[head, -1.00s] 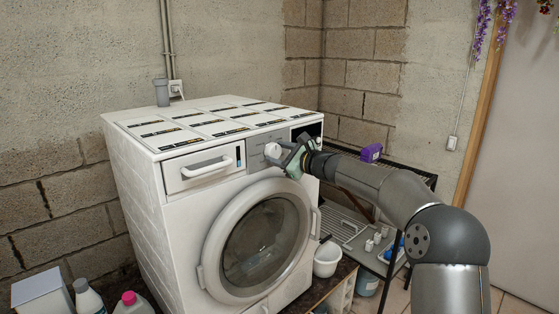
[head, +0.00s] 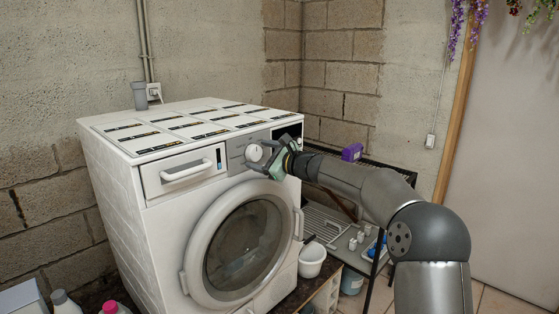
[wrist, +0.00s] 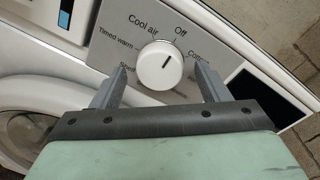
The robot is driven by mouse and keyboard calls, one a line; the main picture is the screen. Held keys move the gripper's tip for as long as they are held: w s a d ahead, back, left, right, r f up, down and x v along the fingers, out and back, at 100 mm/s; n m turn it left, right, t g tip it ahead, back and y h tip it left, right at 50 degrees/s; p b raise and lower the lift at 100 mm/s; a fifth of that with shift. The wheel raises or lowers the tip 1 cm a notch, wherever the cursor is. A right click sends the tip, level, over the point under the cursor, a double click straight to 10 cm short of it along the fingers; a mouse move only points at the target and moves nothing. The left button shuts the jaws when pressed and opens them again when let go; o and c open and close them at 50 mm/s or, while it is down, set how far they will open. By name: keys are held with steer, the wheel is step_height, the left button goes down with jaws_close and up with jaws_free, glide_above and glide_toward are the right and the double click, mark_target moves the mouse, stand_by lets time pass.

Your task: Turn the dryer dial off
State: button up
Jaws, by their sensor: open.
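The dryer (head: 130,185) is a white front-loading machine with a round door. Its dial (wrist: 152,72) is a white round knob on a grey panel, with labels "Timed warm", "Cool air" and "Off" around it. The dial's short dark mark points up and slightly right, roughly toward "Off". The dial also shows in the head view (head: 254,152). My gripper (wrist: 160,67) is open, one finger on each side of the dial, with a visible gap on both sides. In the head view my gripper (head: 268,158) is at the panel, its fingers partly hidden. Lower dial labels are partly covered.
A drawer with a handle (head: 187,171) is left of the dial, and a dark display (head: 287,133) is right of it. The round door (head: 240,245) is below. A dark rack with a purple item (head: 352,152) stands right, behind my arm.

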steer(key=b+v, duration=0.3)
steer(key=v, duration=1.4)
steer(key=shift+a+r, duration=0.1)
steer(key=s+a+f+n+g+h+p, duration=0.25)
steer(key=s+f+n, duration=0.3)
steer(key=s, duration=0.35)
steer(key=s+a+f+n+g+h+p, duration=0.1)
steer(key=s+a+f+n+g+h, duration=0.2)
steer(key=s+f, duration=0.45)
steer(key=s+d+f+n+g+h+p, duration=0.1)
steer(key=s+d+f+n+h, duration=0.1)
steer(key=s, duration=0.6)
steer(key=s+d+f+n+g+h+p, duration=0.1)
steer(key=s+d+f+n+g+h, duration=0.1)
steer(key=s+d+n, duration=0.3)
steer(key=s+d+f+n+g+h+p, duration=0.1)
steer(key=s+d+f+n+g+h, duration=0.1)
steer(key=s+d, duration=0.4)
steer(key=s+f+n+h, duration=0.1)
steer(key=s+h, duration=0.1)
steer(key=s, duration=0.3)
steer(key=shift+s+n, duration=0.2)
steer(key=shift+n, duration=0.15)
